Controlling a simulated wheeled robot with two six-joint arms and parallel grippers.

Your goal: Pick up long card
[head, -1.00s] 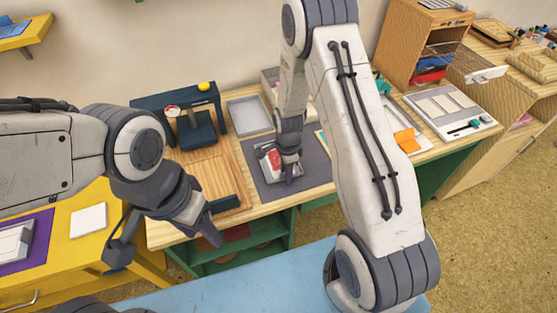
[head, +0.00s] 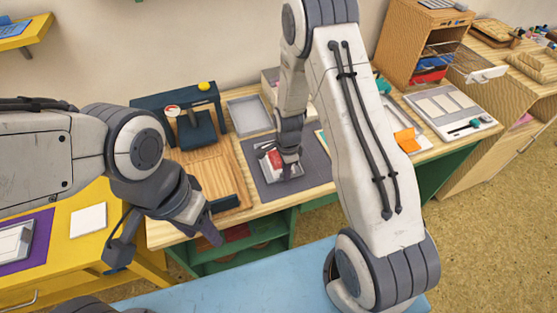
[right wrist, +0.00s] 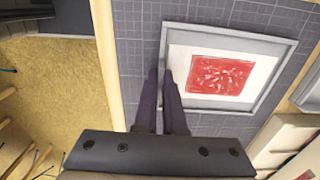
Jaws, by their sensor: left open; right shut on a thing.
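A white card with a red printed patch (right wrist: 222,76) shows inside a shallow grey tray (right wrist: 240,39) in the right wrist view. The tray stands on a dark gridded mat (head: 314,164). My right gripper (right wrist: 161,72) is shut at the left edge of the tray and card. Its fingers hide the spot they hold; it looks like the card's edge, but the tray's rim is very close. In the head view my right gripper (head: 287,176) covers part of the tray. My left gripper (head: 165,250) is open and empty in front of the wooden table's edge.
A wooden board (head: 203,172) and a dark press (head: 193,132) stand left of the mat. An empty grey tray (head: 248,115) lies behind it. A yellow table (head: 95,257) stands at the left.

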